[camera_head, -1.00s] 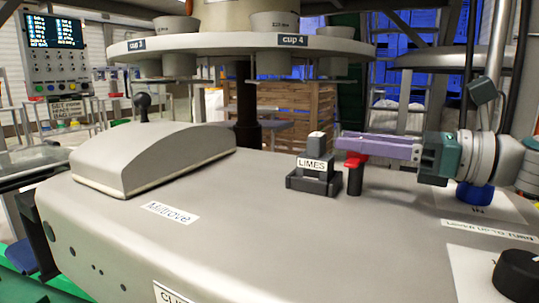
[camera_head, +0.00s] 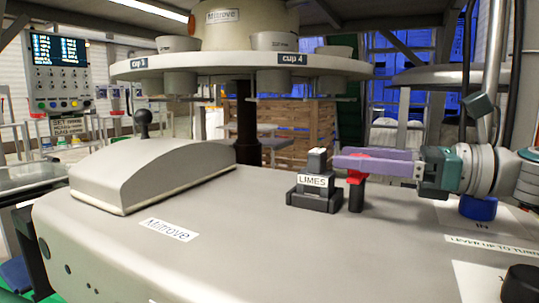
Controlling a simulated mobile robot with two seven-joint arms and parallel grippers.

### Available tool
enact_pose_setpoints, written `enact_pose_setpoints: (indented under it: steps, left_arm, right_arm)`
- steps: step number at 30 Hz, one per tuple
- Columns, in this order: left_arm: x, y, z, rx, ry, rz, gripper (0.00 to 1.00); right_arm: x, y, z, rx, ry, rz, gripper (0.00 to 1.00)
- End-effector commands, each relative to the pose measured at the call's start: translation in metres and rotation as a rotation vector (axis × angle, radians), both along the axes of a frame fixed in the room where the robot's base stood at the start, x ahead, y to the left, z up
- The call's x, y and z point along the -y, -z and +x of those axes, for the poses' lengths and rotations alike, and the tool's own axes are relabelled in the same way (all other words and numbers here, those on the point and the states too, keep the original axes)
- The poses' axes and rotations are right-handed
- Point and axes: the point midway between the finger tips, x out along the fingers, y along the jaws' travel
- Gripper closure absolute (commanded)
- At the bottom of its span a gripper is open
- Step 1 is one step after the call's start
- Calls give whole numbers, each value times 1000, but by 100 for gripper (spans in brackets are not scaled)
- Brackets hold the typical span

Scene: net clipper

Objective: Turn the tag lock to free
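My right gripper (camera_head: 345,160) comes in from the right, its purple fingers pointing left and level above the grey machine top. Its fingertips are at a red piece (camera_head: 356,177) on a short black post (camera_head: 356,198). The fingers overlap the top of the red piece, and I cannot tell whether they grip it. No part in view is labelled as the tag lock. A black holder (camera_head: 314,199) with a "LIMES" tag (camera_head: 313,181) stands just left of the post. My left gripper is out of view.
A blue cylinder (camera_head: 478,208) stands under my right wrist, near an "IN" label and a "LEVER UP TO TURN" label (camera_head: 492,245). A black knob (camera_head: 520,285) is at the lower right. A cup carousel (camera_head: 230,65) hangs above. The middle of the machine top is clear.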

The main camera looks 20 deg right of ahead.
Motion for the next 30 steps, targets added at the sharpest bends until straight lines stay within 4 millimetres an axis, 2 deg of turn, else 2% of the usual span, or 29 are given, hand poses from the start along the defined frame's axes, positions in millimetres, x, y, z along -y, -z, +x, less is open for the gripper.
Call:
enact_pose_setpoints:
  steps: [8, 21, 30]
  left_arm:
    - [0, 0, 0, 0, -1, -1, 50]
    - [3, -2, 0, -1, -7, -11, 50]
    - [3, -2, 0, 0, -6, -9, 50]
  right_arm:
    - [3, 0, -3, -1, 1, 0, 33]
    - [55, 1, -62, -2, 2, -1, 33]
    - [66, 0, -75, 1, -1, 1, 33]
